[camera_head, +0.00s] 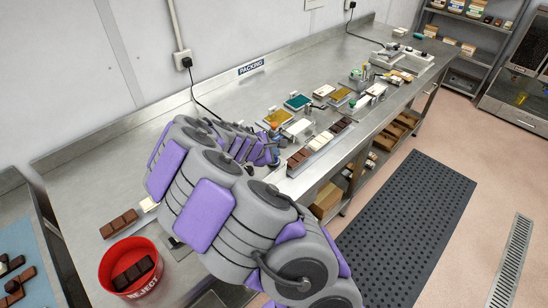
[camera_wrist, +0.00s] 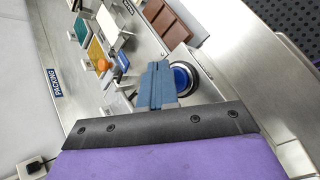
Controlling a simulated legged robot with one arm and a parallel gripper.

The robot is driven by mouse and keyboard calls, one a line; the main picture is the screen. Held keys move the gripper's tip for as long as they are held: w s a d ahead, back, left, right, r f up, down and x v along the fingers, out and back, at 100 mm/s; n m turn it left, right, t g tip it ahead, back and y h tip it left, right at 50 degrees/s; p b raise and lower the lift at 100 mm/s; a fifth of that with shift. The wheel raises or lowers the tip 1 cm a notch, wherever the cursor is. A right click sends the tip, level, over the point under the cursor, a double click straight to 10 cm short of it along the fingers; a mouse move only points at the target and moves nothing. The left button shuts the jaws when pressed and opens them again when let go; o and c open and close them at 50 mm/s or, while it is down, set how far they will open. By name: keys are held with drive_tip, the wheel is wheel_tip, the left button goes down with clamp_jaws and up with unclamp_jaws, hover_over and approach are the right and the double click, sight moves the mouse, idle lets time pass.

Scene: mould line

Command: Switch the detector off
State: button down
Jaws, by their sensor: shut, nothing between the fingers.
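My gripper (camera_wrist: 158,68) is shut, its two blue fingers pressed together with nothing between them. In the wrist view a round blue button (camera_wrist: 184,77) in a dark ring sits on the metal surface just right of the fingertips. I cannot tell whether they touch it. An orange knob (camera_wrist: 102,65) and a small blue part (camera_wrist: 122,61) lie beyond, to the left of the fingers. In the head view the orange knob (camera_head: 272,126) shows just past my arm. My arm hides much of the bench there, and I cannot tell which fitting is the detector's switch.
Chocolate bars (camera_head: 299,158) and coloured trays (camera_head: 298,102) lie along the steel bench (camera_head: 90,185). A red REJECT bin (camera_head: 112,258) with dark chocolate stands at lower left. A black mat (camera_head: 410,220) covers the floor at right.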

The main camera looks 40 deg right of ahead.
drive_tip(key=shift+a+r+p, duration=0.15)
drive_tip(key=shift+r+p, duration=0.5)
drive_tip(key=shift+r, duration=0.15)
wheel_tip(320, 180, up, 4)
drive_tip(key=p, duration=0.3)
drive_tip(key=shift+r+p, duration=0.2)
drive_tip(key=shift+p, duration=0.1)
drive_tip(key=shift+s+r, duration=0.1)
drive_tip(key=shift+r, duration=0.1)
drive_tip(key=s+a+r+m+g+y, duration=0.1)
drive_tip(key=s+a+r+m+y, duration=0.1)
drive_tip(key=s+a+r+m, duration=0.7)
drive_tip(key=s+a+m+g+y+b, duration=0.1)
drive_tip(key=s+a+y, duration=0.6)
drive_tip(key=s+a, duration=1.4)
drive_tip(key=s+m+g, duration=0.1)
drive_tip(key=s, duration=0.1)
drive_tip(key=shift+s+a+f+b, duration=0.2)
drive_tip(key=shift+s+f+b, duration=0.05)
drive_tip(key=shift+s+b, duration=0.15)
